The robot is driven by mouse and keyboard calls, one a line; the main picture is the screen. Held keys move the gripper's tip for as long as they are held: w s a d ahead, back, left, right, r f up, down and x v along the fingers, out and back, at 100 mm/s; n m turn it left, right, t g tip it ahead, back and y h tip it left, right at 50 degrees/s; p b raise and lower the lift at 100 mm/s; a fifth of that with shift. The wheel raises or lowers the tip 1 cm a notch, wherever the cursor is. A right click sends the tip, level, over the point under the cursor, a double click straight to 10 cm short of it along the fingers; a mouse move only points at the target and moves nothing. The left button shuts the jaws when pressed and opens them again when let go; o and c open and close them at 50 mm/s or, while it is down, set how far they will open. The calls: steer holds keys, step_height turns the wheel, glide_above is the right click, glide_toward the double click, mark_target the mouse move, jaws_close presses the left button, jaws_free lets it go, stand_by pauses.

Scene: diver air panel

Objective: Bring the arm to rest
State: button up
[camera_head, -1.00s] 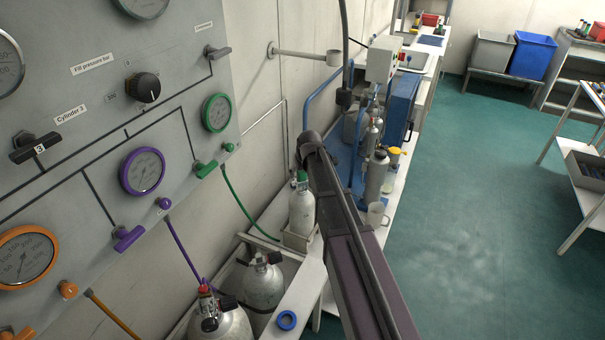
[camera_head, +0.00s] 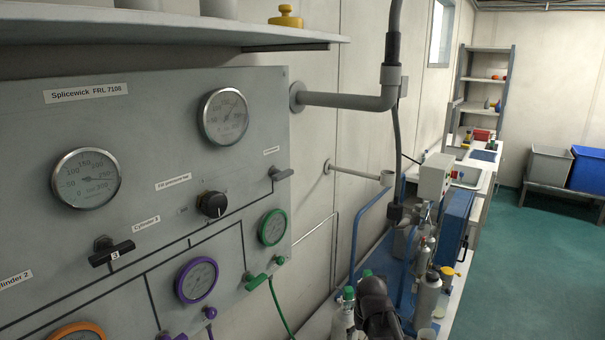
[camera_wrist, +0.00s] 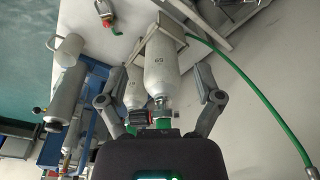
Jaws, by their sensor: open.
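My gripper (camera_wrist: 157,76) shows in the wrist view with its two fingers spread wide and nothing held between them. A white cylinder (camera_wrist: 165,66) with a dark number on it lies in line between the fingers, beyond them. A second pale cylinder (camera_wrist: 134,88) is partly hidden beside the left finger. I cannot tell how far the fingers are from them. In the head view a dark part of my arm (camera_head: 374,306) shows at the bottom, in front of the bench; the gripper itself is not visible there.
The grey gauge panel (camera_head: 130,130) fills the left of the head view, with a shelf (camera_head: 150,30) above. A grey pipe (camera_head: 345,101) juts from the wall. A bench with bottles and a blue case (camera_head: 457,222) stands right of my arm. Green floor (camera_head: 530,270) is clear at right.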

steer(key=s+r+g, duration=0.1)
steer(key=s, duration=0.8)
steer(key=shift+s+d+m+p, duration=0.2)
steer(key=shift+d+m+p, duration=0.1)
steer(key=shift+p, duration=0.1)
stand_by(0.4)
